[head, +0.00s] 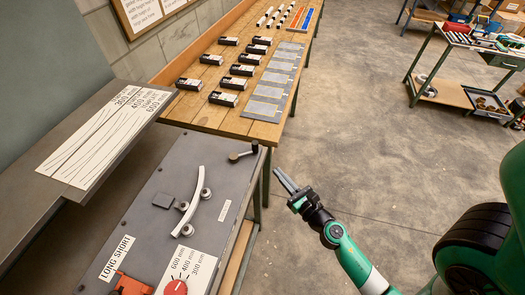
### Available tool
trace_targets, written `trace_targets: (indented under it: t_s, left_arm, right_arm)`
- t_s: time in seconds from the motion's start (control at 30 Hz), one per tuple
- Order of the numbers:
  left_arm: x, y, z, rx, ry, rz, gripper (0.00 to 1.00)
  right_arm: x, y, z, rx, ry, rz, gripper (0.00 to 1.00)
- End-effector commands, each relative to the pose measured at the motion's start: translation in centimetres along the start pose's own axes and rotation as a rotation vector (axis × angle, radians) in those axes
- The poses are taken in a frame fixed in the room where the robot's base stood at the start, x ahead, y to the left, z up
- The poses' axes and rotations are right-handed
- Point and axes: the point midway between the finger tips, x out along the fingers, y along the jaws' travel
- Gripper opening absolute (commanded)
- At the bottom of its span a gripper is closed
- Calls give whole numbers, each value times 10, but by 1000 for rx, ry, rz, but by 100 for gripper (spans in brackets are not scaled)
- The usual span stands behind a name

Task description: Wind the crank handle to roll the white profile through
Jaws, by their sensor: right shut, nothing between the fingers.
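The white profile (191,204) is a curved strip lying among grey rollers (206,193) on the dark machine top (222,180). The crank handle (243,153), a short dark arm with a knob, sits at the far right corner of the machine top. My right gripper (284,178) is shut and empty. It is apart from the crank, to its right and nearer to me, and appears over the floor beside the machine. My left gripper is out of view.
A red dial (175,288) with length marks and an orange-red part (132,285) are at the machine's near side. A wooden bench (200,115) with black boxes and grey plates stands behind.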

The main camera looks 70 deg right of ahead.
Motion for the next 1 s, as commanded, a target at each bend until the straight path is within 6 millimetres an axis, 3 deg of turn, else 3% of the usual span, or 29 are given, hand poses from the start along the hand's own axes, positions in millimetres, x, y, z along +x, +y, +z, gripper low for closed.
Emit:
trace_targets:
  t_s: [0.2,0.43,0.6,1.0]
  left_arm:
    - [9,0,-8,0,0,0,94]
    - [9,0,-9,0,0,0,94]
    - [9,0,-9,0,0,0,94]
    - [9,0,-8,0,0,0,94]
  right_arm:
    - [50,0,3,-1,-3,-1,0]
    - [90,0,1,0,-2,0,0]
    - [102,0,0,0,-1,-1,0]
    - [104,0,0,0,-1,4,0]
